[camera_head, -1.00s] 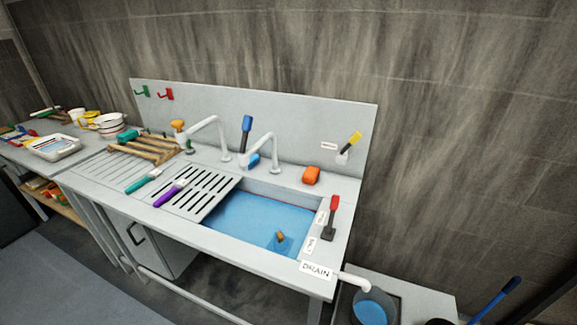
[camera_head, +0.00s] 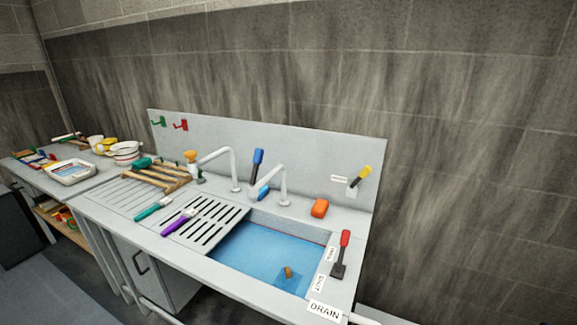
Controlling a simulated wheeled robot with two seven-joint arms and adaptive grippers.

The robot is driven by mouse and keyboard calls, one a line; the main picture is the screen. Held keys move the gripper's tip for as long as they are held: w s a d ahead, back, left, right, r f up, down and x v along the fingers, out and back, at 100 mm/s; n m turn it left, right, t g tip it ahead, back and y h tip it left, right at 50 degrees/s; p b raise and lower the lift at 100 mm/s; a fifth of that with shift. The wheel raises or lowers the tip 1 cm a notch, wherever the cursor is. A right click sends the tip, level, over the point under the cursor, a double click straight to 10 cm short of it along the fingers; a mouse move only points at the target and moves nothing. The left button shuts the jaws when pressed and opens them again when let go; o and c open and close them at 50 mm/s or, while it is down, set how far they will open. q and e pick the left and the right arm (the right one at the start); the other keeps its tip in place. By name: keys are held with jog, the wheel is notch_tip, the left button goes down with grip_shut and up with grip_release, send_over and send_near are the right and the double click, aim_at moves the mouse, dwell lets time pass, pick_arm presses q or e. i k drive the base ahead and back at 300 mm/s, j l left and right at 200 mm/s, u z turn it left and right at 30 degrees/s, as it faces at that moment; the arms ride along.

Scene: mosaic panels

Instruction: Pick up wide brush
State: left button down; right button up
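One has a teal handle (camera_head: 148,213) with a pale end. The other has a purple handle (camera_head: 176,227) with a pale end and lies closer to the slotted grate. They are too small to tell which is the wide brush. Neither of my grippers is in view.
The sink basin (camera_head: 262,252) holds blue water and a small brown object. Two white faucets stand behind it. A side table at left holds a tray (camera_head: 70,174) and bowls.

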aim_at(161, 204)
jog(key=u, duration=1.25)
